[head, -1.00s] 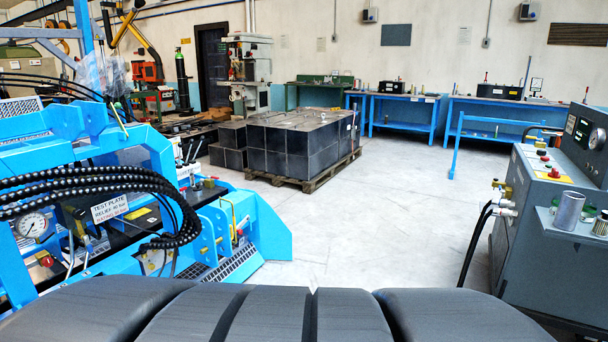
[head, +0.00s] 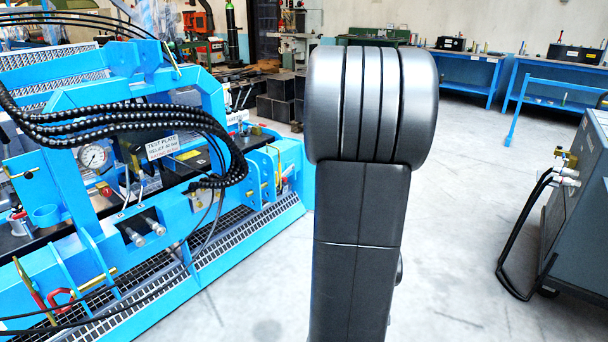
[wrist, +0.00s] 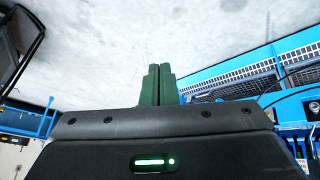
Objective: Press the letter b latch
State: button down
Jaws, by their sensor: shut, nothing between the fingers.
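No latch marked with a letter b can be made out in either view. The blue machine frame (head: 215,85) fills the left of the head view, and part of it shows at the right of the wrist view (wrist: 240,68). It carries a test plate label (head: 175,147), a pressure gauge (head: 92,156) and small brass and red fittings, too small to read for letters. My gripper (wrist: 157,85) shows in the wrist view with its dark green fingers together and empty, over pale floor. In the head view my arm stands upright in the middle and the gripper is hidden.
Black ribbed hoses (head: 130,118) arch over the machine's front. A grey cabinet (head: 585,190) with black hoses stands at the right. Blue workbenches (head: 465,75) line the back wall. Black boxes (head: 275,108) stand behind my arm. The floor (head: 455,200) between arm and cabinet is clear.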

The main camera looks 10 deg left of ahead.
jog(key=w+a+f+n+t+y+b, duration=0.35)
jog(key=w+a+f+n, duration=0.35)
jog(key=w+f, duration=0.5)
jog(key=w+a+f+n+t+y+b, duration=0.1)
jog(key=a+f+n+y+b, duration=0.1)
jog(key=a+f+n+y, duration=0.2)
jog(key=a+f+y, duration=0.3)
jog(key=a+f, duration=0.1)
jog(key=a, duration=0.4)
jog(key=shift+w+a+f+n, duration=0.2)
jog(key=shift+a+n, duration=0.1)
jog(key=shift+a, duration=0.05)
jog(key=shift+t+y, duration=0.25)
